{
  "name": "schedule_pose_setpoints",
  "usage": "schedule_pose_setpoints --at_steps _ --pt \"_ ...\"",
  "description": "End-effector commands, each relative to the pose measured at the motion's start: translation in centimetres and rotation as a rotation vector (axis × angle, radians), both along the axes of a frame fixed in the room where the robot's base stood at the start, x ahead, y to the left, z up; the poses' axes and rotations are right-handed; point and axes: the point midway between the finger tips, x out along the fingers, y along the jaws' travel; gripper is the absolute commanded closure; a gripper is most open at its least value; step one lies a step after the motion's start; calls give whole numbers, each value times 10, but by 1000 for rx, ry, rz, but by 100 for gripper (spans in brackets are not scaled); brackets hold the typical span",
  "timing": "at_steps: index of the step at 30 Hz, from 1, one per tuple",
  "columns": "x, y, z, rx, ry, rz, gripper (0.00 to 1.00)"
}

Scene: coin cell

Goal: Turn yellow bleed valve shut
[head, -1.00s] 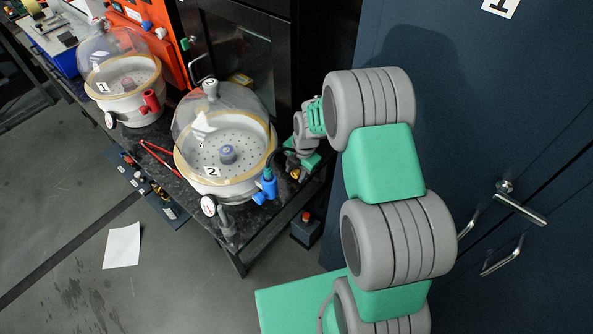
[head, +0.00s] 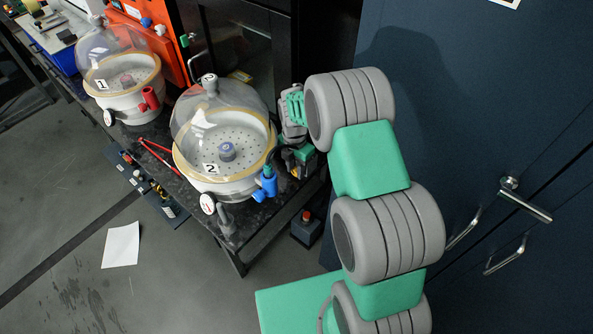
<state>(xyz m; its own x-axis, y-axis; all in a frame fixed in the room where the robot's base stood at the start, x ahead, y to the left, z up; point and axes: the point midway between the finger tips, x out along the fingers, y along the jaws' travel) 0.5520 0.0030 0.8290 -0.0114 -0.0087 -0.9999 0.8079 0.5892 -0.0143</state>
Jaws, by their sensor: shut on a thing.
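The yellow bleed valve (head: 295,172) shows as a small yellow patch at the right end of the dark bench, just right of the blue valve on chamber 2. My gripper (head: 297,166) points down at it from above and is shut on it. Its fingertips are small and dark here, and they and the wrist hide most of the valve. I cannot tell the angle of the valve's handle.
Glass-domed chamber 2 (head: 224,125) stands close left of my gripper, with a blue valve (head: 266,183). Chamber 1 (head: 120,62) with a red valve (head: 149,97) stands farther left. A dark blue cabinet (head: 450,110) is close on the right.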

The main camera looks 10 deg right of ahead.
Motion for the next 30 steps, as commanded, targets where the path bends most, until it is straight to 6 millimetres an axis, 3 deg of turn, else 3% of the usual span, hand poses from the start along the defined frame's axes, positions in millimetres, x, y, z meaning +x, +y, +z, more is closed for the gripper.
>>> schedule_pose_setpoints --at_steps 11,12,18,20,30 --pt "0 1 0 -35 49 -1 100" --pt "0 1 0 -35 49 -1 72" --pt "1 1 0 -35 48 -2 55" --pt "1 1 0 -35 48 -2 51" --pt "0 -1 2 -18 23 -3 51"
